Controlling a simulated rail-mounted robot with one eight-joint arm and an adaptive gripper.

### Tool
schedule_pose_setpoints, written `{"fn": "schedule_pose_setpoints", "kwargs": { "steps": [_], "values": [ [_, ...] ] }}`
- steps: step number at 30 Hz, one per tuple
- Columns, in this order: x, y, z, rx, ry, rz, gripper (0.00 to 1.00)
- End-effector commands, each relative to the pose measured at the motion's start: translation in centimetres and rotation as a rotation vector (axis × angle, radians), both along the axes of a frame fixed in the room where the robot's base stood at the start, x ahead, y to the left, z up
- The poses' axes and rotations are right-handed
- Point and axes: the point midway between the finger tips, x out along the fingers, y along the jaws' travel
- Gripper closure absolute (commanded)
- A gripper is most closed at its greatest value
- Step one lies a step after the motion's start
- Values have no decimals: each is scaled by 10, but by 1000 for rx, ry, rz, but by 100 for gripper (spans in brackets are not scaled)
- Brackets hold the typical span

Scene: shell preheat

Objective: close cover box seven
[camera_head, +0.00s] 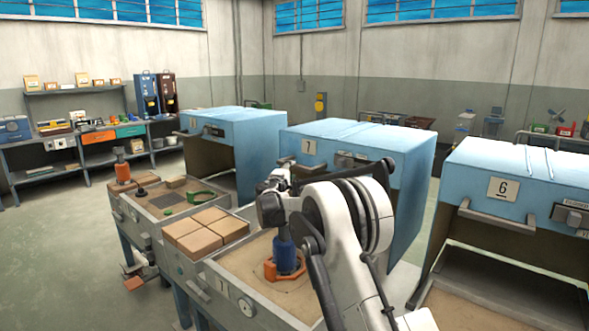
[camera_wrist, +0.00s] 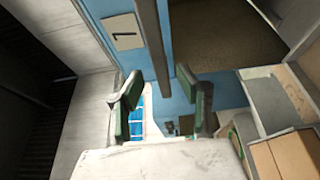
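Box seven's blue cover (camera_head: 365,143) stands in the middle, marked by a plate with a 7 (camera_head: 309,147). The plate also shows in the wrist view (camera_wrist: 124,31). The cover's front is open, with a dark hollow under it in the wrist view. A long grey bar (camera_wrist: 152,40) runs beside the plate and reaches toward my fingers. My gripper (camera_head: 281,180) is near the cover's front, partly hidden by my wrist. In the wrist view its two dark green-grey fingers (camera_wrist: 166,106) stand well apart. I cannot tell whether they touch the bar.
Below my gripper, a blue cylinder (camera_head: 287,256) stands with an orange ring-like piece (camera_head: 270,271) on a sand bed. Tan blocks (camera_head: 198,244) lie to its left. Box six (camera_head: 520,180) stands open at right; another blue box (camera_head: 225,122) is at left.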

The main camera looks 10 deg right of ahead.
Motion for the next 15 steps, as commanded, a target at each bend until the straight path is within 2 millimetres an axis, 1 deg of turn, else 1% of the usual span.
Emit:
{"fn": "schedule_pose_setpoints", "kwargs": {
  "steps": [1,6,9,15],
  "values": [
    [8,-5,-1,0,0,-1,65],
    [30,-15,0,0,0,-1,65],
    [38,-20,0,0,0,-1,65],
    [47,-25,0,0,0,0,65]
  ]
}}
